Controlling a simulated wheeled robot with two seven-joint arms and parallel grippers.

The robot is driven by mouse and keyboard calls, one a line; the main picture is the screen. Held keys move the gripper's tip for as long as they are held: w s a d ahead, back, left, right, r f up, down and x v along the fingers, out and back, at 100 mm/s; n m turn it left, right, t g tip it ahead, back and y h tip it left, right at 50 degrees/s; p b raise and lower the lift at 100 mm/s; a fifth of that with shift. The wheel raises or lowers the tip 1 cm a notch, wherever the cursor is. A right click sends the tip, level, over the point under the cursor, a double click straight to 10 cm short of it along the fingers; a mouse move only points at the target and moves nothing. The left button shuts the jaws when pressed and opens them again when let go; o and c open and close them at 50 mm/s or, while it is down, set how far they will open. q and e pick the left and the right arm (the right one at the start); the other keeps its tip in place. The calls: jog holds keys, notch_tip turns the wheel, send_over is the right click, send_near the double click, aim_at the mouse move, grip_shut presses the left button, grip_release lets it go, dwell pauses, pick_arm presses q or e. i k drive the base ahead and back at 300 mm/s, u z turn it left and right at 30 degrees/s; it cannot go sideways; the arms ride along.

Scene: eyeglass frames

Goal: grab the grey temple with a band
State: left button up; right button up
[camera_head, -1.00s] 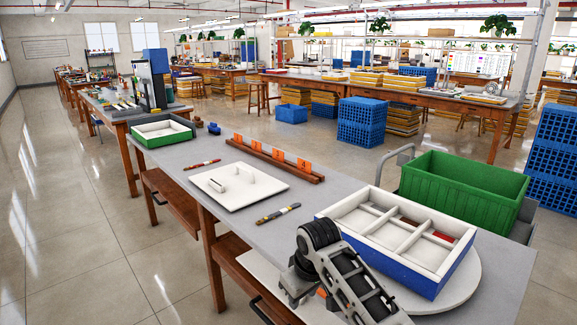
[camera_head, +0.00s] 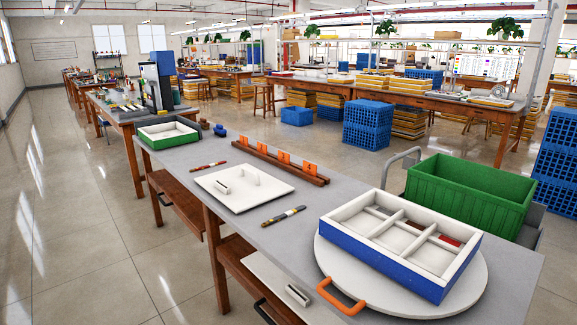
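A thin grey temple with dark and yellowish bands (camera_head: 284,216) lies flat on the grey table, between the white board and the divided box. A reddish temple with a band (camera_head: 208,166) lies farther back, left of the orange-tagged rack. The divided white and blue box (camera_head: 385,258) stands on a round turntable (camera_head: 408,300). Reddish pieces show in its far compartments, partly hidden by the dividers. Neither of my grippers is in view.
A white board (camera_head: 205,184) with small raised parts lies left of the grey temple. A wooden rack with orange tags (camera_head: 265,162) stands behind. A green-edged tray (camera_head: 167,137) is at the far left end. An orange handle (camera_head: 340,298) projects from the turntable's front.

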aim_at(290, 213)
jog(key=z, duration=0.1)
jog(key=k, duration=0.4)
jog(key=u, duration=0.5)
jog(key=i, duration=1.05)
jog(key=u, duration=1.25)
jog(key=i, duration=2.4)
jog(key=z, duration=2.85)
